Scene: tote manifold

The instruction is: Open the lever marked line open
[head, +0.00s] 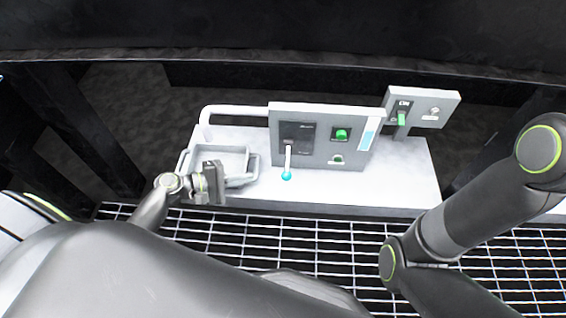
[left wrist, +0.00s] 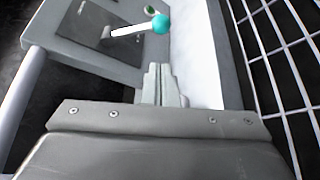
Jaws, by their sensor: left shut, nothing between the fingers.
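The lever (head: 288,160) is a white handle with a cyan ball at its end, on the front of a grey panel box (head: 314,112). In the head view it hangs down from a dark plate on the box's left part. The labels are too small to read. In the left wrist view the lever (left wrist: 128,31) and its cyan ball show ahead of the fingers. My left gripper (head: 215,180) is to the left of the lever and apart from it; in the left wrist view its fingers (left wrist: 160,82) are shut and empty. My right gripper is not in view.
A grey tray with handles (head: 221,161) sits on the white bench (head: 390,180) beside my left gripper. A white pipe (head: 235,110) enters the box. A green button (head: 341,134) is on the panel, and a smaller switch panel (head: 421,106) stands right. Grating floor lies in front.

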